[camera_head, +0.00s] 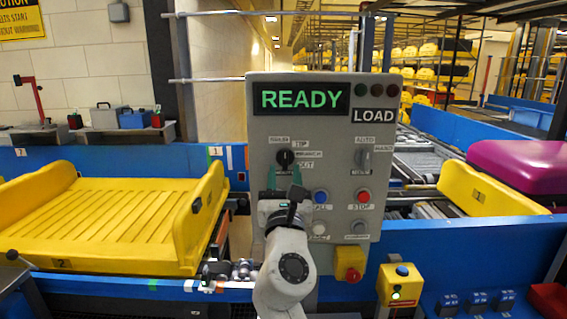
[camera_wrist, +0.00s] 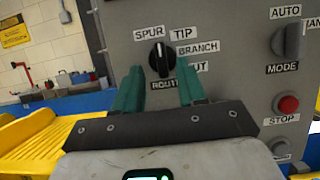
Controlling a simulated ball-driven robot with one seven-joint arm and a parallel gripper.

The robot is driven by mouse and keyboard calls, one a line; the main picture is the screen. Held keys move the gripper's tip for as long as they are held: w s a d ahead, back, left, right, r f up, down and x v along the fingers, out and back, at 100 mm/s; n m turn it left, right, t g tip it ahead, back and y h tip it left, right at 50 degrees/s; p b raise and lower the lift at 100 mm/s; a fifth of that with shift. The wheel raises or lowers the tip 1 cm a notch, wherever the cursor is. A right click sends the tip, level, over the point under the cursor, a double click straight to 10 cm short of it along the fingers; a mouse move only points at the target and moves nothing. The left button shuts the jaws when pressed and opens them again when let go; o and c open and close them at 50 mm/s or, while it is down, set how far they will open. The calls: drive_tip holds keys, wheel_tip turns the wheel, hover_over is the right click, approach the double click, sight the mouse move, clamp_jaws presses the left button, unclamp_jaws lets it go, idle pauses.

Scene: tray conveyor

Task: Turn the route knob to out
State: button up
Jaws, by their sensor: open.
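The route knob (camera_head: 285,158) is a black rotary knob on the grey control panel (camera_head: 262,215), and it also shows in the wrist view (camera_wrist: 162,58). Its white mark points about straight up, between the SPUR and TIP labels. BRANCH and OUT labels lie to its right, and a ROUTE label below it. The OUT label (camera_wrist: 201,68) is partly covered by a finger. My gripper (camera_head: 284,180) is open, with teal fingers; in the wrist view its fingertips (camera_wrist: 159,72) lie left and right of the knob's lower part. I cannot tell whether they touch it.
The panel display (camera_head: 301,98) reads READY, with LOAD beside it. A mode knob (camera_head: 365,160) and several buttons, including a red stop button (camera_head: 363,196), sit nearby. A yellow tray (camera_head: 100,225) is at left; a purple item (camera_head: 520,160) lies on the right conveyor.

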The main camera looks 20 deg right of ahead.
sight(285, 161)
drive_tip(key=shift+x, duration=1.75)
drive_tip(key=shift+s+d, duration=0.1)
drive_tip(key=shift+c, duration=0.3)
clamp_jaws()
